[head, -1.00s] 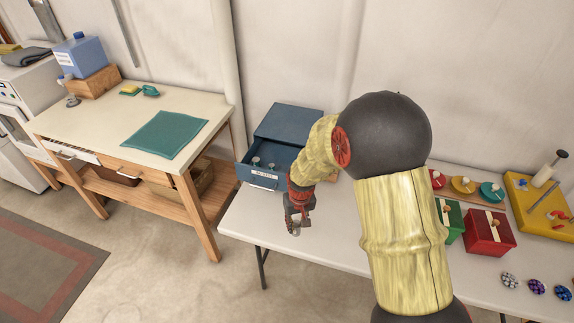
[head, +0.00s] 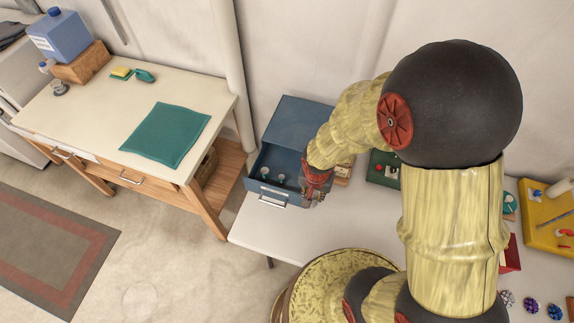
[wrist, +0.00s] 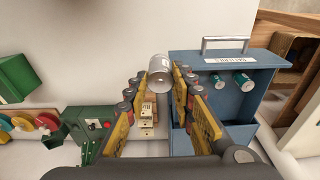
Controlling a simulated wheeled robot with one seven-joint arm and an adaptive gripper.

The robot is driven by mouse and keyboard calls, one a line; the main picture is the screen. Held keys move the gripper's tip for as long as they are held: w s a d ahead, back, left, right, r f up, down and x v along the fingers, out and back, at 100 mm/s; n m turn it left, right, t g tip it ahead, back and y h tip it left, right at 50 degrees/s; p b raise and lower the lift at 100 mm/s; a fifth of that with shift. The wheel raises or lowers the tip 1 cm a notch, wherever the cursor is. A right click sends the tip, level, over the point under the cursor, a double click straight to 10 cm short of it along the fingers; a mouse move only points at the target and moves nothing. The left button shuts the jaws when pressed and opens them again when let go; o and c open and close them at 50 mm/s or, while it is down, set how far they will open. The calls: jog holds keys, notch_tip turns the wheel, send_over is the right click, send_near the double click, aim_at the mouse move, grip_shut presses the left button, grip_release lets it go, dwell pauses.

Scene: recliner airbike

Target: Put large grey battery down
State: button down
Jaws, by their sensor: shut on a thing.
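My gripper (head: 316,198) is shut on a large grey battery, seen in the wrist view as a pale grey cylinder (wrist: 160,72) between the fingertips (wrist: 158,84). In the head view the battery is hard to make out. A blue metal cabinet (head: 294,120) stands on the white table with its labelled drawer (head: 270,190) pulled open. Two smaller teal and grey batteries (wrist: 241,78) are in the drawer. In the head view my gripper is at the drawer's right front corner. In the wrist view the held battery appears just beside the drawer, above the white tabletop.
The white table (head: 270,230) is bare in front of the drawer. A green box (wrist: 90,124) and a small wooden item (wrist: 147,115) stand beside the cabinet. A yellow tray (head: 548,205) is at far right. A workbench with a teal mat (head: 167,135) is at left.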

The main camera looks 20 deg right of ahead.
jog(key=shift+w+a+f+p, duration=0.2)
jog(key=shift+w+f+p, duration=0.1)
jog(key=shift+w+f, duration=2.95)
jog(key=shift+w+a+f+p, duration=0.15)
jog(key=shift+w+f+p, duration=0.1)
jog(key=shift+w+f, duration=3)
jog(key=shift+w+r, duration=0.1)
jog(key=c, duration=2)
grip_release()
jog(key=shift+o, duration=1)
